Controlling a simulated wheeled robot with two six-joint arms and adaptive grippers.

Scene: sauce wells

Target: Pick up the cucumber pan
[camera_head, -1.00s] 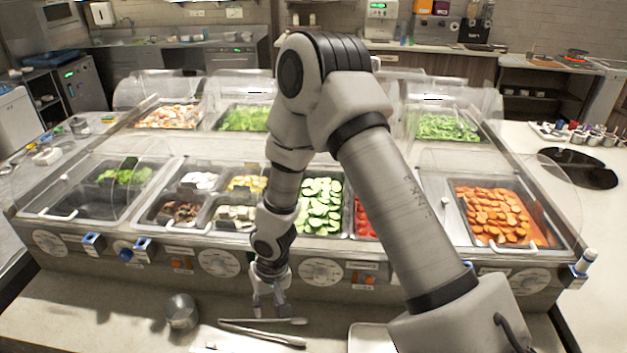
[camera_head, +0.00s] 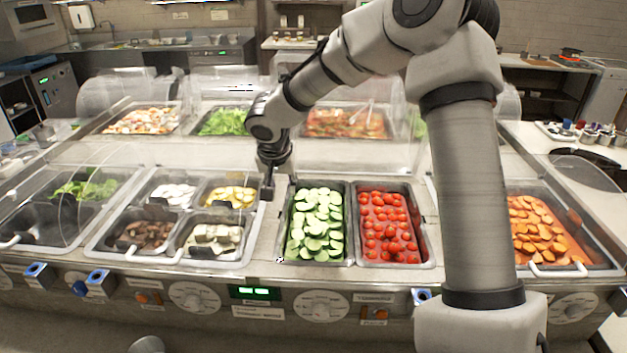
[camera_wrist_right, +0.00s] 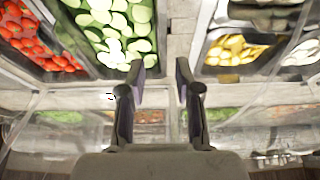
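The cucumber pan (camera_head: 347,222) is a dark-rimmed rectangular pan of sliced cucumber, set in the counter left of the cherry tomato pan. My right gripper (camera_head: 268,186) is above the counter strip near the cucumber pan's upper left side. In the right wrist view the two fingers of the right gripper (camera_wrist_right: 160,82) are apart with nothing between them. There the cucumber slices (camera_wrist_right: 117,30) lie just left of the fingers, and the near part of the pan's wall shows beside the left finger. My left gripper is not in view.
The tomato pan (camera_head: 390,225) adjoins the cucumber pan on the right. A group of four-part inserts with mushrooms (camera_head: 143,234) and yellow slices (camera_head: 231,195) lies left. A carrot pan (camera_head: 540,235) is at right. Clear guards and back-row pans stand behind.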

